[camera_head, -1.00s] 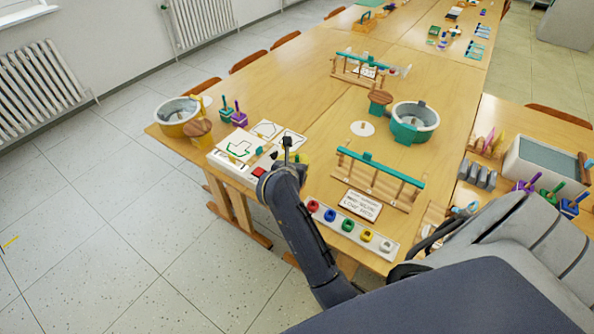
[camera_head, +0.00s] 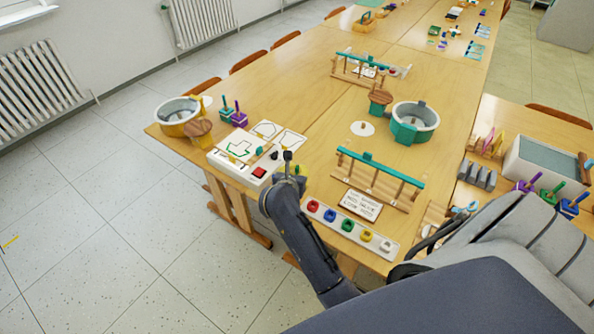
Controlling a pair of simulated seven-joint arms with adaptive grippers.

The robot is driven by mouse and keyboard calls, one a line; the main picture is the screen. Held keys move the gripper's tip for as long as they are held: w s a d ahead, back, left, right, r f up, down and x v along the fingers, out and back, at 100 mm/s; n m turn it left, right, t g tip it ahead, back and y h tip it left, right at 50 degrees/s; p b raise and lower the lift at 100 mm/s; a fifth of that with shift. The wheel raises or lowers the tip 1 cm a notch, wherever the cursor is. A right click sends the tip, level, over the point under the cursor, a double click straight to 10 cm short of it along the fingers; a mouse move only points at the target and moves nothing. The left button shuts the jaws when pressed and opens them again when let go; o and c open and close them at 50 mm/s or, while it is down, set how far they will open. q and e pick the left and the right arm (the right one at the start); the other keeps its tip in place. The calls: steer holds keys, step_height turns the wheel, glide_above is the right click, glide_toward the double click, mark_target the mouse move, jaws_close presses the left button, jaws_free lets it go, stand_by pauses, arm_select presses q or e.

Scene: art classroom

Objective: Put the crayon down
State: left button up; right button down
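My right arm reaches in from the bottom, and its dark gripper (camera_head: 285,166) is at the near edge of the long wooden table (camera_head: 330,130), beside the drawing board. The arm hides its fingers, so I cannot tell whether they are open or hold anything. No crayon can be made out for certain. My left gripper is not in view.
A tray of coloured pots (camera_head: 347,226) lies right of my gripper, with a green-topped wooden rack (camera_head: 378,172) behind it. A teal pot (camera_head: 412,122) stands farther back.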

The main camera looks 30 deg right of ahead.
steer(key=c, duration=1.6)
jaws_free()
steer(key=shift+f, duration=0.1)
steer(key=shift+r, duration=0.2)
steer(key=v, duration=0.7)
steer(key=shift+s, duration=0.2)
steer(key=shift+a+r, duration=0.1)
steer(key=shift+a, duration=0.05)
